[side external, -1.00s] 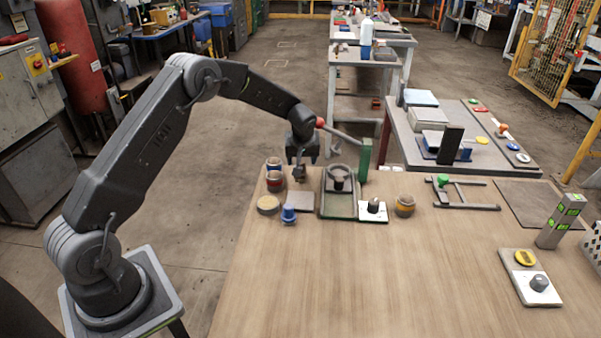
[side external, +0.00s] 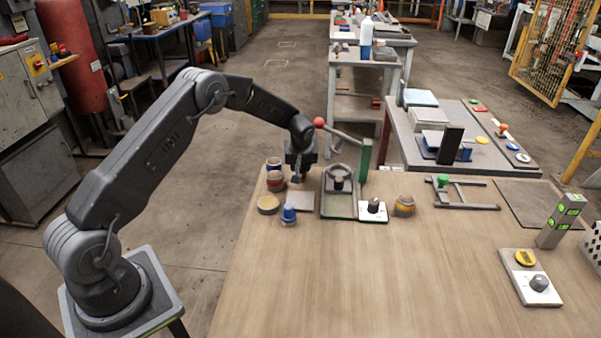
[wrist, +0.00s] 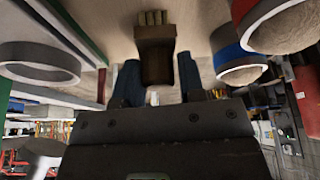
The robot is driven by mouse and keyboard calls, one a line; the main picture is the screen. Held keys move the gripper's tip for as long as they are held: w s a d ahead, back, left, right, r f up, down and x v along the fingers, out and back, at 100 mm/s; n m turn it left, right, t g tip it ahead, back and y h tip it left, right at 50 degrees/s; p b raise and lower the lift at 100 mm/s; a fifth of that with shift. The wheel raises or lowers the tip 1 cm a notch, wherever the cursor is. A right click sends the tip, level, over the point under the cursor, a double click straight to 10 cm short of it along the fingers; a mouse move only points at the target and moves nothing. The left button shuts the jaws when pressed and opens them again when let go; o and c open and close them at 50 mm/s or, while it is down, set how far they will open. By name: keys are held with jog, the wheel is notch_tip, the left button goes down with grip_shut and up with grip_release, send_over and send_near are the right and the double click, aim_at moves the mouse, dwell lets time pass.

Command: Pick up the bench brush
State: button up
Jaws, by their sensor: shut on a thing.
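The bench brush (wrist: 155,55) shows in the wrist view as a dark brown block with pale bristles at its far end. The two fingers of my gripper (wrist: 158,82) are on either side of it, shut on it. In the side view my gripper (side external: 298,180) points down at the back left of the wooden table, above and beside a flat grey plate. The brush is too small and too covered there to make out clearly. I cannot tell whether it touches the table.
A grey-green tray (side external: 340,205) is close on the right, with a red-knobbed lever (side external: 345,133) behind.

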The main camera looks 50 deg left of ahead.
jog(key=shift+c, duration=1)
jog(key=shift+r, duration=0.15)
jog(key=shift+d+r, duration=0.1)
jog(key=shift+r, duration=0.45)
jog(key=s+d, duration=0.1)
jog(key=d, duration=0.1)
jog(key=s+d, duration=0.2)
jog(key=s+d+r, duration=0.1)
jog(key=d, duration=0.1)
jog(key=shift+s+d, duration=0.2)
jog(key=shift+s, duration=0.15)
notch_tip(320, 180, up, 13)
jog(key=shift+f, duration=0.15)
